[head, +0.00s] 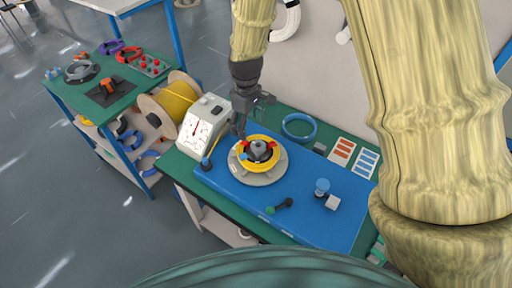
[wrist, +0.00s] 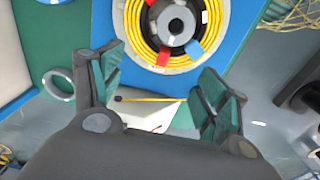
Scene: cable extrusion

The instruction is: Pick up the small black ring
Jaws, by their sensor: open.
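My gripper (head: 250,112) is open and empty above the back-left part of the table, just behind the yellow cable coil (head: 239,158). In the wrist view my gripper (wrist: 160,72) has its two fingers spread wide with nothing between them. No plainly black small ring stands out. A dark grey ring-shaped piece (wrist: 176,25) sits in the middle of the coil, ahead of the fingertips; it also shows in the head view (head: 259,147).
The coil rests on a round grey plate (head: 265,179) on a blue mat (head: 300,218). A white dial box (head: 204,125) stands close left of my gripper. A blue ring (head: 299,127) lies behind the mat. A green-topped cart (head: 117,112) with tools stands at left.

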